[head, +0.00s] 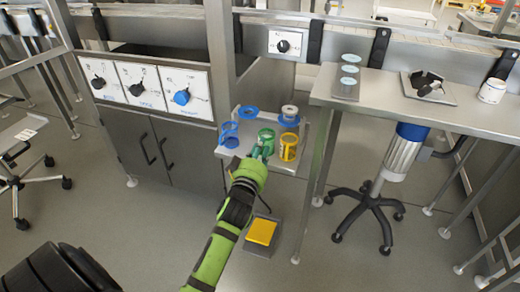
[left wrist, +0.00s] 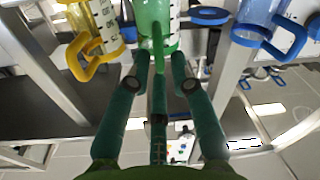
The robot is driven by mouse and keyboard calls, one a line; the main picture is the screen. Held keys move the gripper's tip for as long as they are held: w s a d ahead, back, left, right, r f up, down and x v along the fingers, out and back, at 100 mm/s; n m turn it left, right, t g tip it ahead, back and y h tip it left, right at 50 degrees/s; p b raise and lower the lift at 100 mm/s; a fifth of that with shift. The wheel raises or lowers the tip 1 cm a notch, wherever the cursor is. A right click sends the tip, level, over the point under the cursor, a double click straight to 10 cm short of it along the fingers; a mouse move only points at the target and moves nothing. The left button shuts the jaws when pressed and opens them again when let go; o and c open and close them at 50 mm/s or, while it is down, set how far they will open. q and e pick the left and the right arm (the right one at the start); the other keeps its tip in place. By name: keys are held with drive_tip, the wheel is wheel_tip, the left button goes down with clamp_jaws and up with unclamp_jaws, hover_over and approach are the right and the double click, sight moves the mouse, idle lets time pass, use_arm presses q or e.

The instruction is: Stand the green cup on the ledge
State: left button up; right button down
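The green cup (head: 266,136) stands at the front of a small steel shelf (head: 292,168), between a blue cup (head: 229,135) and a yellow cup (head: 288,147). My left gripper (head: 257,160) is at its near side and partly covers it. In the left wrist view the green cup (left wrist: 152,14) is at the top, with its handle toward me. The fingers of the left gripper (left wrist: 160,68) are around the handle; I cannot tell whether they press on it. My right gripper is not in view. Which surface is the ledge is unclear.
Blue rings (head: 247,112) and a white-topped item (head: 289,112) are at the back of the small shelf. A steel table (head: 385,103) stands to the right. A panel with dials (head: 150,90) is at the left.

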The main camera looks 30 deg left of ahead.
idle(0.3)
